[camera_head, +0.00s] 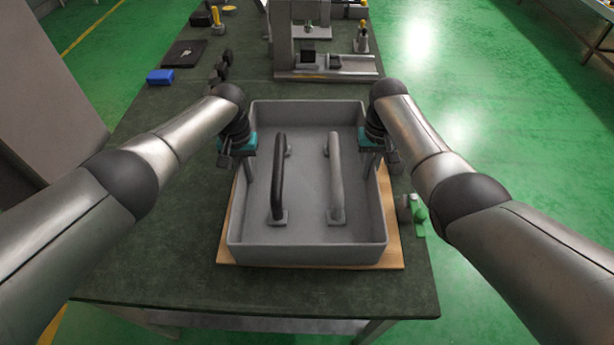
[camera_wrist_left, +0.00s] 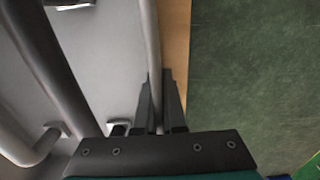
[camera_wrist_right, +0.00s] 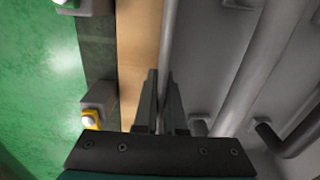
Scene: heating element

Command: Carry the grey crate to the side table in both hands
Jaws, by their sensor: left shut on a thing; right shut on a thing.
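The grey crate (camera_head: 307,252) stands on a tan board (camera_head: 393,225) on the dark green table. Two bar handles lie inside it, a black one (camera_head: 278,180) and a grey one (camera_head: 336,180). My left gripper (camera_head: 248,165) is shut on the crate's left wall; the wall runs between its fingers in the left wrist view (camera_wrist_left: 160,105). My right gripper (camera_head: 372,160) is shut on the crate's right wall, which also shows between the fingers in the right wrist view (camera_wrist_right: 163,100). The crate looks level. Whether it touches the board all round is hard to tell.
A grey machine (camera_head: 322,65) stands behind the crate. A blue block (camera_head: 160,77) and a black tray (camera_head: 184,53) lie at the back left. A small green part (camera_head: 419,213) lies right of the board. The table's front edge is close to the crate; its left front is clear.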

